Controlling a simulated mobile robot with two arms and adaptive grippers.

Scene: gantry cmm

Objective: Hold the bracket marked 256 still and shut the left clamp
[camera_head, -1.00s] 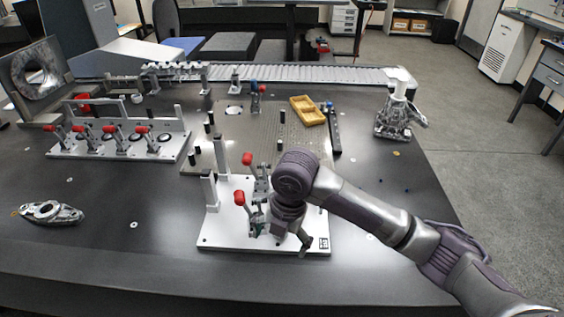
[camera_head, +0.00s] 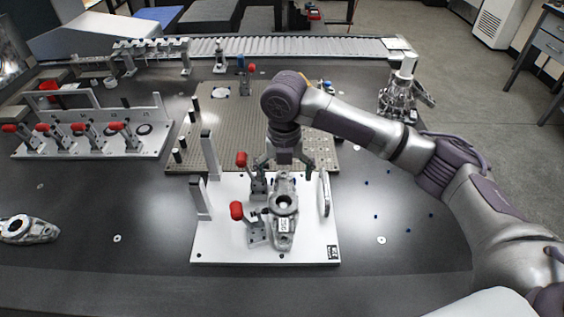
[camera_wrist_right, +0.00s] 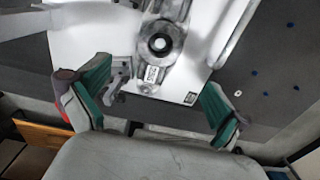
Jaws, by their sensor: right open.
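The bracket (camera_head: 284,204) is a grey metal casting with a round bore and a white label. It lies on the white fixture plate (camera_head: 218,246); it also shows in the right wrist view (camera_wrist_right: 160,42). Two clamps with red handles stand left of it, a nearer one (camera_head: 252,230) and a farther one (camera_head: 258,184). Both handles are raised, tilted left. My right gripper (camera_head: 285,165) is open above the bracket's far end. In the wrist view its green-padded fingers (camera_wrist_right: 157,76) are spread and no contact shows. My left gripper is not in view.
Grey posts (camera_head: 201,198) stand at the fixture's left, and an upright silver part (camera_head: 324,193) stands right of the bracket. A rack with several red-handled clamps (camera_head: 98,140) is at the left. The table front is clear.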

